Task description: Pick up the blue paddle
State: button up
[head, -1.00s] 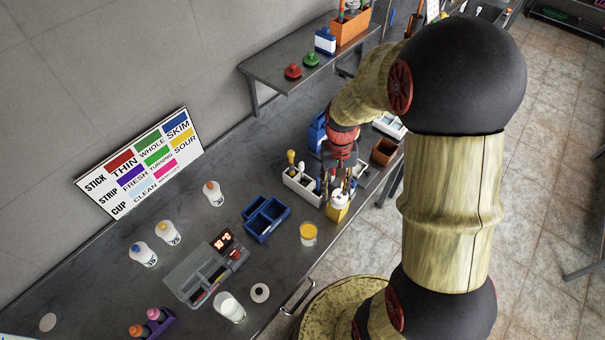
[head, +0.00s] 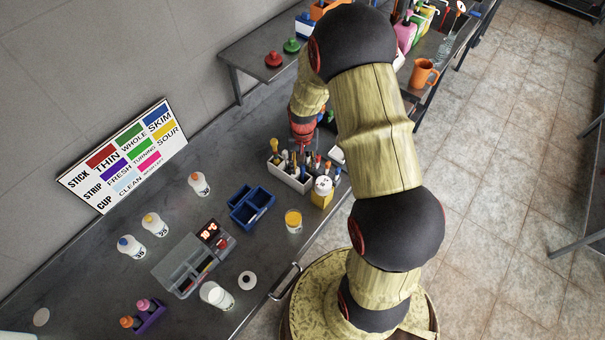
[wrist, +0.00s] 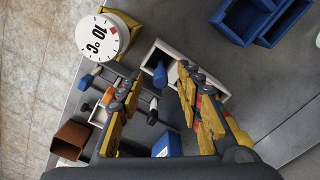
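My gripper (wrist: 160,76) is open in the wrist view, with its two yellow-and-dark fingers spread. A blue-topped tool (wrist: 160,73), which looks like the blue paddle, stands in a white caddy (wrist: 214,78), seen between the fingertips; I cannot tell whether either finger touches it. In the head view my gripper (head: 302,140) is above the white caddy (head: 288,176), which holds several upright tools with differently coloured tops. Its fingers hide part of the caddy, and I cannot single out the blue paddle there.
A yellow container with a white dial top (head: 323,186) stands beside the caddy; the dial (wrist: 103,36) shows in the wrist view. Blue open bins (head: 251,206) are left of the caddy. A brown box (wrist: 72,141) and another blue-handled tool (wrist: 86,81) are nearby.

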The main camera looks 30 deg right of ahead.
jog(key=shift+f, duration=0.85)
jog(key=shift+c, duration=0.2)
grip_shut()
